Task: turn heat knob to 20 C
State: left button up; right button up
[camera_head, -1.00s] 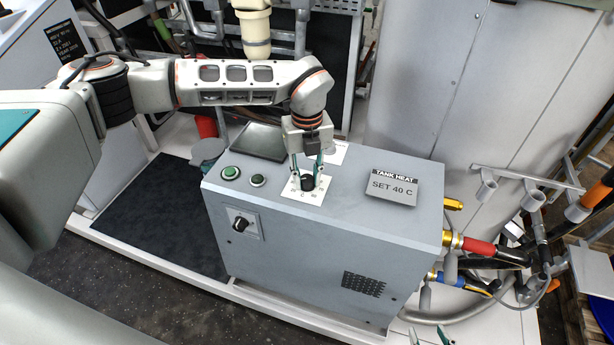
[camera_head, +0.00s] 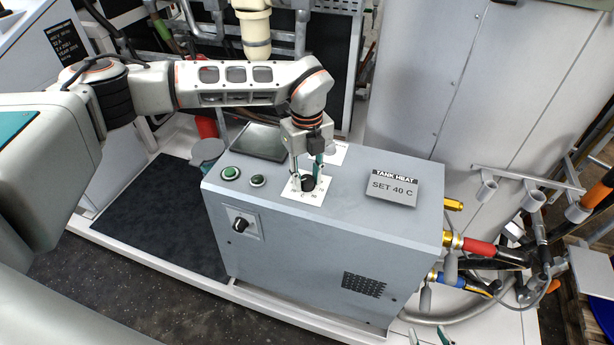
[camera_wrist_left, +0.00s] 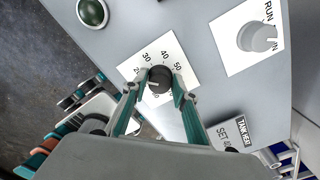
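The black heat knob (camera_head: 307,184) sits on a white dial plate (camera_head: 314,196) on top of the grey cabinet. In the left wrist view the knob (camera_wrist_left: 159,79) has a light mark toward its lower left, but I cannot tell exactly which number it meets. My left gripper (camera_head: 307,168) points down just above the knob, its fingers apart on either side. In the wrist view the left gripper (camera_wrist_left: 156,93) shows gaps to the knob. The sign (camera_head: 391,188) reads TANK HEAT, SET 40 C. My right gripper (camera_head: 427,338) shows only two separated fingertips at the bottom edge.
The cabinet top (camera_head: 350,215) also carries green buttons (camera_head: 230,173) and a dark screen (camera_head: 261,141). A second knob (camera_wrist_left: 257,37) on a RUN plate is near the dial. Another knob (camera_head: 240,224) is on the front. Red and blue hose fittings (camera_head: 478,246) stick out right.

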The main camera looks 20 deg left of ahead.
aim_at(307, 179)
pick_arm(q)
jog(key=shift+o, duration=0.6)
jog(key=shift+r, duration=0.1)
notch_tip(307, 179, up, 12)
dwell(0.5)
